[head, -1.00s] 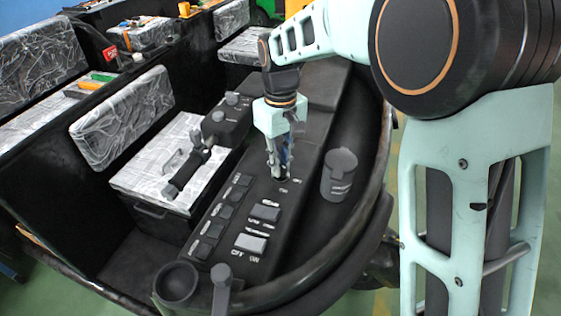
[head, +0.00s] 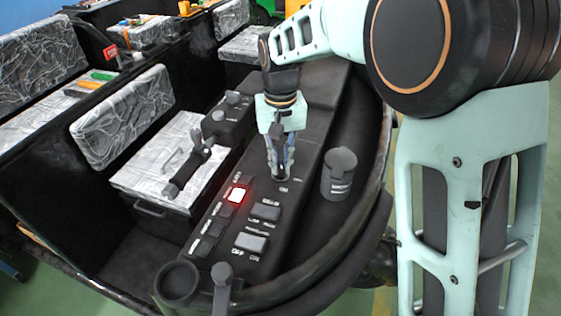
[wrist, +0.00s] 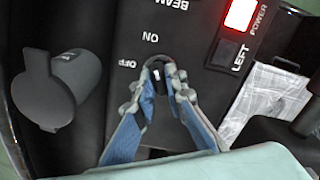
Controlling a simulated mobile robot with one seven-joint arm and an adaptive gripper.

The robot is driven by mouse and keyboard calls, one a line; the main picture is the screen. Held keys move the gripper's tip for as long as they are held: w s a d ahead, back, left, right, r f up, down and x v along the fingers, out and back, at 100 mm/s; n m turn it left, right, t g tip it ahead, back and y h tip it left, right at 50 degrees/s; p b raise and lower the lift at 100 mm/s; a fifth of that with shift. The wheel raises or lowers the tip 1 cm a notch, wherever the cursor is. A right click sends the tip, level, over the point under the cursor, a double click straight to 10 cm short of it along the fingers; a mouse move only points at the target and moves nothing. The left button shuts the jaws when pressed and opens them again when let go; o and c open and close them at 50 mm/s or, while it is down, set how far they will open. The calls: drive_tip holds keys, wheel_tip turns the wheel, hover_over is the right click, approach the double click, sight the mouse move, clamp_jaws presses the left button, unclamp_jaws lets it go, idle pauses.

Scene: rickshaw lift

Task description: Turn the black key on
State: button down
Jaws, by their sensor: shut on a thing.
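The black key (wrist: 157,74) sits in its round switch on the dashboard, with OFF and ON printed beside it in the wrist view. Its top points roughly towards the ON label. My gripper (wrist: 159,78) is shut on the key, with a fingertip on each side of it. In the head view my gripper (head: 281,176) reaches down to the dashboard panel (head: 262,190), and its fingers hide the key. The red POWER light (head: 236,195) is lit on the panel; it also shows in the wrist view (wrist: 240,14).
A dark capped cup-like part (head: 338,174) stands right of the key; it is at the left in the wrist view (wrist: 52,92). Switches (head: 265,212) lie in front. A lever (head: 190,168) stands to the left, and a curved dark rim (head: 375,205) borders the right.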

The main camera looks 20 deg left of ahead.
sight(281, 163)
drive_tip(key=c, duration=2)
unclamp_jaws()
drive_tip(key=shift+o, duration=0.2)
drive_tip(key=shift+r, duration=0.1)
wheel_tip(281, 163, up, 12)
